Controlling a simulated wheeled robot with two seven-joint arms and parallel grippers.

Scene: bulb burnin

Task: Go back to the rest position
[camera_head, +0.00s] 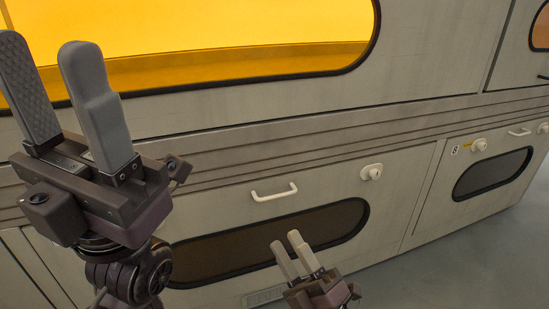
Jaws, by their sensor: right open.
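My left gripper (46,44) is large and close at the left side of the head view. Its two grey fingers point up and stand apart, with nothing between them. My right gripper (286,241) is lower, near the bottom middle, and looks smaller. Its two pale fingers point up and to the left, with a narrow empty gap between them. It appears in front of the lower cabinet door (334,181); whether it touches the door I cannot tell. No loose object shows in either gripper.
The beige cabinet has a wide orange-lit window (215,60) above. The lower door has a white handle (274,193), a round knob (371,172) and a dark oval window (225,250). Another door (486,172), marked 8, stands to the right. Grey floor (460,265) at lower right is clear.

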